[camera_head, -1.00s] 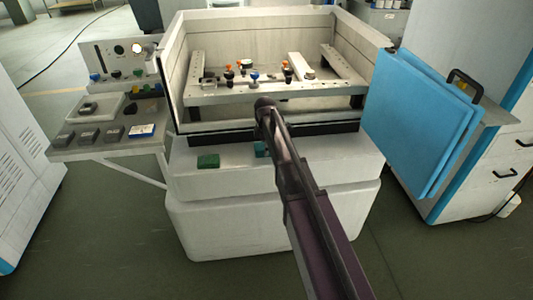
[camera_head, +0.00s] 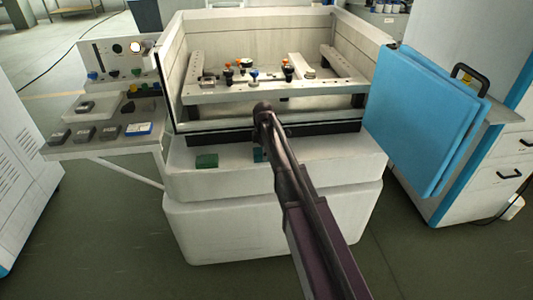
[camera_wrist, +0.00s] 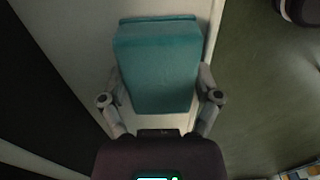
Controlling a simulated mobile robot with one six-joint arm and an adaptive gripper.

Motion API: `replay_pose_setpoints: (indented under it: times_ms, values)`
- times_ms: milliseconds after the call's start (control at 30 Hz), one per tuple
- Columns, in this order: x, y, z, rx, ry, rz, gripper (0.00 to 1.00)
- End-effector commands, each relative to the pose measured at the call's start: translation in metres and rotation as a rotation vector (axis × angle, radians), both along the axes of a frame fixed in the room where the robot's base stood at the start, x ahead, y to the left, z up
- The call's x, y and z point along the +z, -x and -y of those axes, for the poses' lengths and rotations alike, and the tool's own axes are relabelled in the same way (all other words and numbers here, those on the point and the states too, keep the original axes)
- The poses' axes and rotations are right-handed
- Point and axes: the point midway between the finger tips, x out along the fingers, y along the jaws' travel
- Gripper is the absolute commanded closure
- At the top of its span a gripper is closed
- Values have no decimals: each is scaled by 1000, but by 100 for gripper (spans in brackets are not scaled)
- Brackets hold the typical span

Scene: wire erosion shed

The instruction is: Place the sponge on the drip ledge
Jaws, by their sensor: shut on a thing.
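A teal sponge (camera_wrist: 158,65) fills the middle of the wrist view, between the two fingers of my gripper (camera_wrist: 160,98). The fingers are shut on its sides. In the head view only a small teal part of the sponge (camera_head: 258,155) shows beside my arm, which hides the rest and the gripper. The white drip ledge (camera_head: 227,178) runs along the front of the machine below the tank. The sponge is over or at this ledge; I cannot tell whether they touch. In the wrist view a pale surface edge (camera_wrist: 214,35) passes beside the sponge.
A dark green block (camera_head: 207,160) lies on the ledge left of the sponge. The open tank (camera_head: 178,75) behind holds a fixture frame with small knobs. A side shelf (camera_head: 100,149) with several small blocks is at left, and blue panels (camera_head: 415,120) hang at right.

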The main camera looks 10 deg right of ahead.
Motion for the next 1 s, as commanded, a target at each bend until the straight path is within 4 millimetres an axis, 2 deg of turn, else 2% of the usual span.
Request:
replay_pose_setpoints:
  times_ms: [133,167,200,700,1000]
  values:
    - [-4,0,0,0,0,0,47]
    - [-3,0,0,0,0,0,10]
    - [-3,0,0,0,0,0,0]
    - [-2,0,0,0,0,0,0]
    - [11,0,0,0,0,0,0]
